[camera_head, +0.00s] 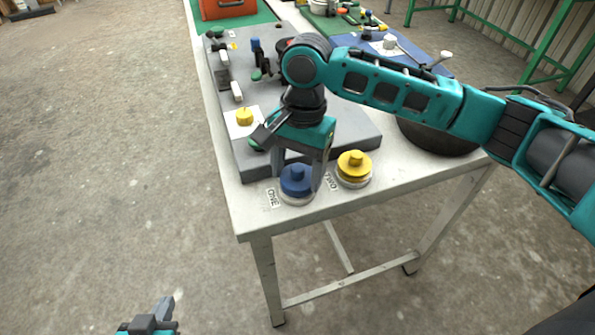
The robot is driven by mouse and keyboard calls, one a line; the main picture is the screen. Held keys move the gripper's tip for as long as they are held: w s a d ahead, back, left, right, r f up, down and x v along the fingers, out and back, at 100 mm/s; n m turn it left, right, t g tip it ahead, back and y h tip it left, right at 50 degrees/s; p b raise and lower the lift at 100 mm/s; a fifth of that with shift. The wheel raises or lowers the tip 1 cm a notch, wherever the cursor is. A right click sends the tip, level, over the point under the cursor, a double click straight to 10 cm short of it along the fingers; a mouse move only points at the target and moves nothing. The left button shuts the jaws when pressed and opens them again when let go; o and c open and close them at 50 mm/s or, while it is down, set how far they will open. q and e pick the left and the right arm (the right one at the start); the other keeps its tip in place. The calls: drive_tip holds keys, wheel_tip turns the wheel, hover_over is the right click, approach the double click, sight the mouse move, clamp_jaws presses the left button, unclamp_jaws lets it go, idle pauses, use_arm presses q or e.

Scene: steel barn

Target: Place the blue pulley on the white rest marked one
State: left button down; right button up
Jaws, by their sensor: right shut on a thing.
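The blue pulley (296,181) is at the front left corner area of the table, over the white rest marked ONE (297,200). Its label (272,197) lies just left of that rest. My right gripper (299,188) points down and is shut on the blue pulley, one finger on each side. Whether the pulley touches the rest I cannot tell. A yellow pulley (354,164) sits on the rest marked TWO (353,181), to the right. My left gripper (156,317) is low at the bottom left, away from the table; its jaw opening is unclear.
A grey plate (350,130) lies behind the rests, with a small yellow part (244,117) on a white square and several fittings. A dark round bowl (438,137) stands at the right under my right arm. The light table (255,215) has bare space along its front edge.

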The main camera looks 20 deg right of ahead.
use_arm(q)
drive_tip(key=shift+r, duration=0.3)
use_arm(e)
drive_tip(key=shift+f, duration=0.25)
drive_tip(key=o, duration=0.9)
drive_tip(key=shift+c, duration=0.2)
use_arm(q)
drive_tip(key=shift+a+f, duration=0.1)
drive_tip(key=shift+f, duration=0.05)
drive_tip(key=a+r+p, duration=0.1)
drive_tip(key=p, duration=0.1)
drive_tip(key=shift+s+y+p, duration=0.3)
drive_tip(key=shift+s+p, duration=0.05)
use_arm(e)
wheel_tip(320, 180, up, 12)
drive_tip(key=w+d, duration=0.1)
drive_tip(key=shift+w, duration=0.15)
use_arm(q)
drive_tip(key=shift+d+r, duration=0.1)
drive_tip(key=shift+d, duration=0.1)
use_arm(e)
drive_tip(key=shift+d, duration=0.1)
